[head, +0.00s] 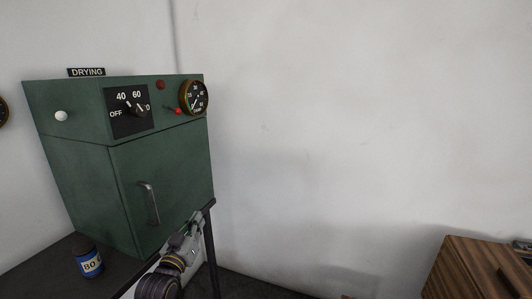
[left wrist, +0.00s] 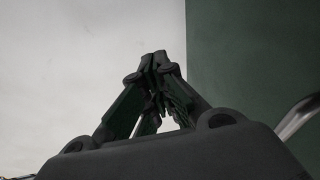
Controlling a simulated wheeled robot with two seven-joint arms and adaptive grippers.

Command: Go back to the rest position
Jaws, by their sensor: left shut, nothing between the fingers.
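My left gripper (head: 193,222) shows in the head view low in front of the green drying oven, by the right front corner of its bench. In the left wrist view its fingers (left wrist: 156,62) meet at the tips, with nothing between them. The drying oven (head: 172,178) has a shut door with a metal handle (head: 149,203); the gripper is right of the handle and apart from it. The handle also shows at the right edge of the left wrist view (left wrist: 297,117). My right gripper is in neither view.
The dark bench (head: 38,267) holds the oven and a blue jar (head: 89,262) marked 80. The oven carries a dial (head: 137,109), a round gauge (head: 193,98) and a red-tipped switch (head: 177,111). A wooden cabinet (head: 462,270) stands at lower right. Bare wall lies between.

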